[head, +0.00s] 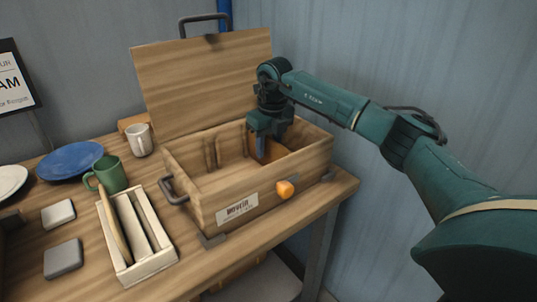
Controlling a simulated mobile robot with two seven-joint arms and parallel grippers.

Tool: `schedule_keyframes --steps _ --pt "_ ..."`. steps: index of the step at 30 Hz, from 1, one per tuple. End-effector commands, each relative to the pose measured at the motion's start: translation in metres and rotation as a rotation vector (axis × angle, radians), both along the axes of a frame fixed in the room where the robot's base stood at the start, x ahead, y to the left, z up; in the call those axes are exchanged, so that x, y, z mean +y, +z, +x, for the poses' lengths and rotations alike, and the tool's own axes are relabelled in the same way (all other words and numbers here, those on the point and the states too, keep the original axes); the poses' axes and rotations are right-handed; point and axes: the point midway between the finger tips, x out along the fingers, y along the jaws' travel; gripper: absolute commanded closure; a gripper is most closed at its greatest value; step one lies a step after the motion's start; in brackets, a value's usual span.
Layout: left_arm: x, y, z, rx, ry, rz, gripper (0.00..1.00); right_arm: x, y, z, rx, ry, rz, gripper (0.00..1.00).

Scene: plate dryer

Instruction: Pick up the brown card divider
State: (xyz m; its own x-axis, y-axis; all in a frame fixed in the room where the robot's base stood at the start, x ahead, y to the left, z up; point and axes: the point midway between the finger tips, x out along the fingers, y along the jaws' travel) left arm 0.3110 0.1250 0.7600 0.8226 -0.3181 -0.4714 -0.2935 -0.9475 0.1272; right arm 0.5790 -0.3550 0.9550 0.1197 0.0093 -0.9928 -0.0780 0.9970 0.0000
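An open wooden box (262,186) with a raised lid (205,85) stands on the table. A brown panel (275,151), which looks like the card divider, stands upright inside it towards the right. My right gripper (262,150) reaches down into the box at this panel, its fingers pointing down. Its far finger and much of the panel are hidden, so I cannot tell whether it is shut on the panel. My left gripper is not in view.
Upright slats (211,153) line the box's back wall. A cream rack (152,262) with flat pieces stands left of the box.

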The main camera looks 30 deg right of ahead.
Motion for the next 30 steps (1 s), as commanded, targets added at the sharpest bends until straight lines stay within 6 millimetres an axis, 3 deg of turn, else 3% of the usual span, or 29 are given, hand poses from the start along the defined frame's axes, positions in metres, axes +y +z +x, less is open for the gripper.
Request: schedule_keyframes --steps 2,15,30 --pt "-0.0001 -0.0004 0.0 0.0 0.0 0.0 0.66 0.0001 0.0002 0.0001 0.0 0.0 0.0 0.65" --pt "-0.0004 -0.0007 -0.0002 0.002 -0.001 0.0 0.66 0.0001 0.0006 0.0001 0.0 0.0 0.0 1.0" --pt "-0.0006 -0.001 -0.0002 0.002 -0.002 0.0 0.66 0.0001 0.0039 0.0005 -0.002 0.0 0.0 1.0"
